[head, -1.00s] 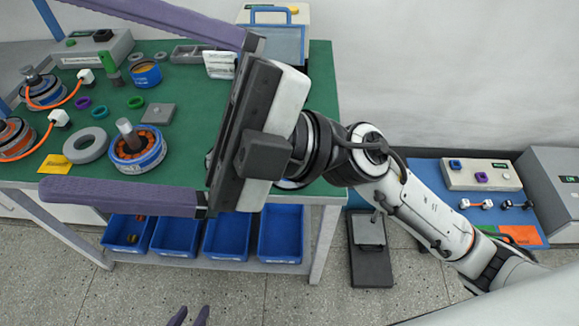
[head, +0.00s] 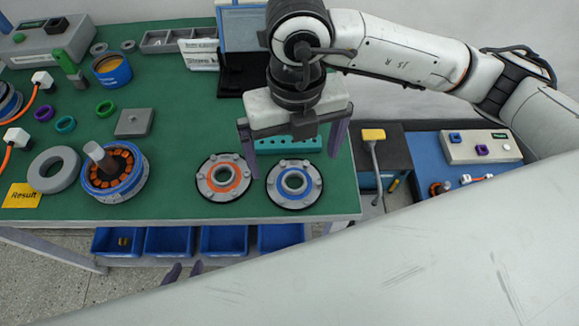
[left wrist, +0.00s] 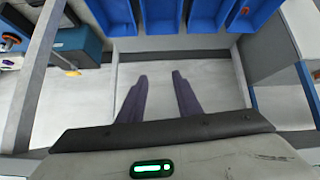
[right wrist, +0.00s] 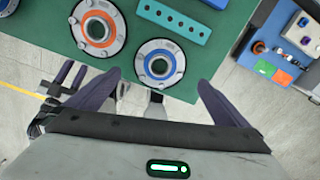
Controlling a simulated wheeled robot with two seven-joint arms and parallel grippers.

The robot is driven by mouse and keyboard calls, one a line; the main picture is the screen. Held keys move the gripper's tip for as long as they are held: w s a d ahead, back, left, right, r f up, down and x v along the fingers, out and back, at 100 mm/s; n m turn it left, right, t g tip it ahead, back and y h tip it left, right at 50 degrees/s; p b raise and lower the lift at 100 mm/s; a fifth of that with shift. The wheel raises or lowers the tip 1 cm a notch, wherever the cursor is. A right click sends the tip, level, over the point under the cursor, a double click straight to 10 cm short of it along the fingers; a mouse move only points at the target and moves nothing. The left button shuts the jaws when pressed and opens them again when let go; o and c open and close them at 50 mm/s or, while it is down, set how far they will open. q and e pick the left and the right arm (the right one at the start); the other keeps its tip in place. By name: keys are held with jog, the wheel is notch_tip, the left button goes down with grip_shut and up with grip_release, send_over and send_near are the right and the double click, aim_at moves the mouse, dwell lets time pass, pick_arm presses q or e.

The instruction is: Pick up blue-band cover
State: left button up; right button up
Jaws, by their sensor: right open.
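The blue-band cover (head: 293,202), a grey round flange with a blue ring around its centre hole, lies flat near the front right of the green table. The orange-band cover (head: 223,194) lies to its left. My right gripper (head: 293,165) is open and empty above the blue-band cover, fingers pointing down. In the right wrist view the blue-band cover (right wrist: 160,82) appears between and just beyond the fingertips (right wrist: 160,78). My left gripper (head: 184,270) is low in front of the table; in the left wrist view its fingers (left wrist: 160,78) are apart with nothing between them.
A teal block with holes (head: 300,146) lies just behind the covers. The motor stator with its shaft (head: 117,183), a grey ring (head: 53,170) and a grey plate (head: 134,122) are to the left. Blue bins (head: 224,240) sit under the table.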

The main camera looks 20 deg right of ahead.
aim_at(294, 184)
jog(key=shift+s+f, duration=0.2)
jog(key=shift+f, duration=1.15)
notch_tip(294, 184, down, 4)
jog(key=shift+w+d+f+p, duration=0.1)
jog(key=shift+f+p, duration=0.1)
jog(key=shift+p, duration=0.25)
jog(key=shift+f, duration=0.35)
pick_arm(q)
jog(key=shift+s+d+r, duration=0.1)
jog(key=shift+s+r, duration=0.15)
jog(key=shift+s, duration=0.3)
pick_arm(e)
jog(key=shift+c, duration=0.4)
jog(key=shift+w, duration=0.1)
jog(key=c, duration=1)
pick_arm(q)
jog(key=shift+s+f, duration=0.2)
jog(key=shift+s, duration=0.05)
